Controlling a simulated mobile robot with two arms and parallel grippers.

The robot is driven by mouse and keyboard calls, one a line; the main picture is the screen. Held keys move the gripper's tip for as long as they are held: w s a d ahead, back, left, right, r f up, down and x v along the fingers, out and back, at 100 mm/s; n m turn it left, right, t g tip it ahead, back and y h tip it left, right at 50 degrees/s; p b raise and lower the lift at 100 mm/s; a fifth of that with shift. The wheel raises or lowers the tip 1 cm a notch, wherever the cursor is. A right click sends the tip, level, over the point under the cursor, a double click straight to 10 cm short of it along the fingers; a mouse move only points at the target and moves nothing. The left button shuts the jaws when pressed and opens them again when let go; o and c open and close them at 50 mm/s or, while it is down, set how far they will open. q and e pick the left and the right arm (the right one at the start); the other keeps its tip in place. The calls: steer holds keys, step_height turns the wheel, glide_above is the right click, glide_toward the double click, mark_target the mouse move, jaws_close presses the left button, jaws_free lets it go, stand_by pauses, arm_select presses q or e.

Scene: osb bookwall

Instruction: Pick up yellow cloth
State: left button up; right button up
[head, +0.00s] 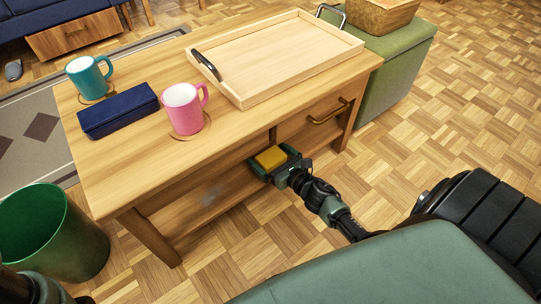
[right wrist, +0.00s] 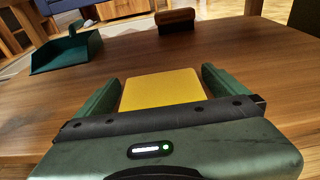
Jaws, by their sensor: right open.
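The yellow cloth (head: 271,157), a flat folded block, lies on the lower shelf (head: 212,195) of the wooden table. It also shows in the right wrist view (right wrist: 163,90). My right gripper (head: 273,163) is at the shelf's front, under the tabletop. Its two green fingers are apart, one on each side of the cloth. I cannot tell whether they touch it. My left gripper is not in view; only a dark part of mine shows at the lower left.
On the tabletop are a tray (head: 285,58), a pink mug (head: 183,110), a teal mug (head: 87,78) and a blue case (head: 118,109). A green dustpan (right wrist: 68,52) and a brush (right wrist: 175,20) lie deeper on the shelf. A green bin (head: 50,235) stands at left.

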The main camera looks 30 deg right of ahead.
steer(key=shift+x, duration=1.05)
steer(key=c, duration=1.3)
steer(key=shift+r, duration=0.1)
